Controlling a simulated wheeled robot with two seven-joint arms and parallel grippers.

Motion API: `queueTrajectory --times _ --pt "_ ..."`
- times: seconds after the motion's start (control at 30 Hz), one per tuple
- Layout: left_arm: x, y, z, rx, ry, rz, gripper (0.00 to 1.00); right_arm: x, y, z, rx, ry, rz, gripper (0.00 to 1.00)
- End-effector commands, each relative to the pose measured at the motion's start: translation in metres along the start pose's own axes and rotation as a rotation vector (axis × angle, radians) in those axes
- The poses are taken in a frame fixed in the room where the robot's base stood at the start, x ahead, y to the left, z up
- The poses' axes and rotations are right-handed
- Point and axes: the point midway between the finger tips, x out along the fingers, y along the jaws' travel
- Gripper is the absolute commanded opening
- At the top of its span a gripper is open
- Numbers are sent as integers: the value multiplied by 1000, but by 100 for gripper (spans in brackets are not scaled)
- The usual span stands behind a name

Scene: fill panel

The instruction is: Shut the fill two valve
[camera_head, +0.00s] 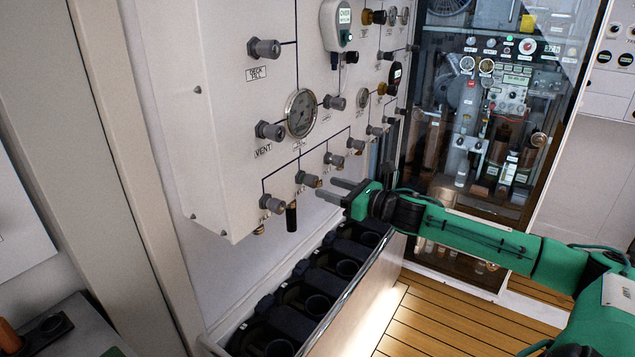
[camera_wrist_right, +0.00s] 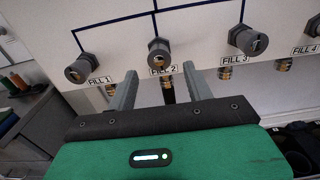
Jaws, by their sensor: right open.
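The fill two valve (camera_wrist_right: 159,53) is a grey knob on the white panel, with the label FILL 2 under it in the right wrist view. In the head view it is the second knob (camera_head: 308,179) of the low slanting row. My right gripper (camera_head: 326,187) reaches in from the right and points at the panel beside this knob. In the right wrist view its open fingers (camera_wrist_right: 160,72) stand left and right of the label, with the knob just beyond and between the tips. I see no clear contact. My left gripper is not in view.
The fill 1 knob (camera_wrist_right: 82,68) and fill 3 knob (camera_wrist_right: 247,40) flank it closely. Brass fittings hang below the panel, and a black hose end (camera_head: 291,217) hangs under fill two. A trough of black holders (camera_head: 317,306) lies below. A glass-fronted cabinet (camera_head: 490,110) stands behind my right arm.

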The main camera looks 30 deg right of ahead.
Motion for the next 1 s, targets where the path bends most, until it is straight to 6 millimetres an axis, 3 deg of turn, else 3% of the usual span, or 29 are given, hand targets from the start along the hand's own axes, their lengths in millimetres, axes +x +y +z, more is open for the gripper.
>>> queueTrajectory --times 0.5,1.0 --pt "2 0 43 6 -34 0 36 37 0 3 1 -2 0 52" --pt "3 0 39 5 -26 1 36 48 1 0 0 1 1 52"
